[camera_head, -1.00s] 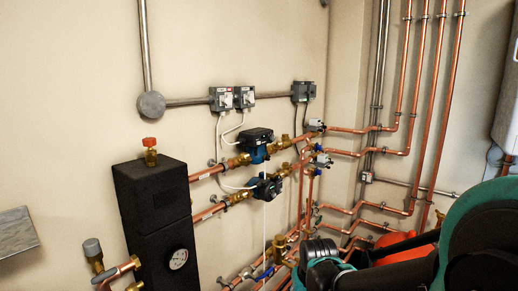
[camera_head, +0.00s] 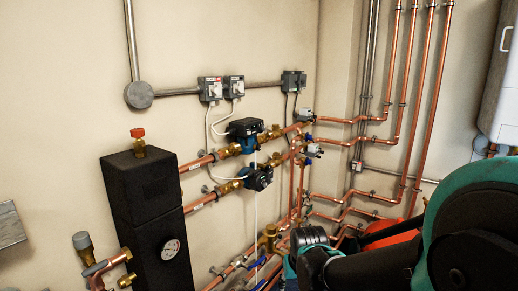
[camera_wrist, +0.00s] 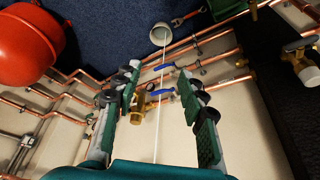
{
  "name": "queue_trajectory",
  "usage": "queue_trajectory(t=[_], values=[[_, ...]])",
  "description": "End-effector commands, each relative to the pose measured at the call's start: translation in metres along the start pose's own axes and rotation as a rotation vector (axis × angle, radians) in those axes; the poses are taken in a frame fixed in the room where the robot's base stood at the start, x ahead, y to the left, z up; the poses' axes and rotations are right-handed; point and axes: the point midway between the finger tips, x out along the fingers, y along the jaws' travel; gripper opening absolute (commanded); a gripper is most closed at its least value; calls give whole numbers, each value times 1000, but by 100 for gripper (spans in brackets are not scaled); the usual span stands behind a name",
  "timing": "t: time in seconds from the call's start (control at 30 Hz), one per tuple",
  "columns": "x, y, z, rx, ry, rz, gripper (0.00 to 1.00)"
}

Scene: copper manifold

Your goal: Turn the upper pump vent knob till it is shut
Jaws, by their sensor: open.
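The upper pump (camera_head: 243,144), blue with a black head (camera_head: 244,126), sits on the upper copper pipe in the head view. Its vent knob is too small to make out, so I cannot tell its position. The lower pump (camera_head: 259,177) hangs just below it. My gripper (camera_wrist: 158,74) is open and empty in the wrist view, its two green-padded fingers spread apart. A thin white cord and a blue lever (camera_wrist: 164,67) show beyond the gap between them. Neither pump is clear in the wrist view. In the head view my arm is at the lower right, away from the upper pump.
A black insulated block (camera_head: 142,185) with a gauge (camera_head: 170,249) stands left of the pumps. Grey switch boxes (camera_head: 211,89) are on the wall above. Copper pipes (camera_head: 420,120) run up the right. A red vessel (camera_wrist: 28,45) is at the wrist view's upper left.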

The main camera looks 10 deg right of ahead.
Motion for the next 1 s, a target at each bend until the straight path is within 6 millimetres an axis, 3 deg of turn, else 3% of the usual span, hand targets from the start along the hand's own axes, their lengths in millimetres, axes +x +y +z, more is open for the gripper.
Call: queue_trajectory(t=[0.37,0.53,0.67,0.8,0.87,1.0], values=[[0,-1,-1,10,-1,-5,41],[-4,-14,-25,233,-21,-111,41],[-18,-33,-72,608,-69,-302,41],[-46,-40,-141,1038,-156,-548,41],[-61,-37,-172,1210,-205,-659,41],[-105,-11,-245,1565,-344,-936,41]])
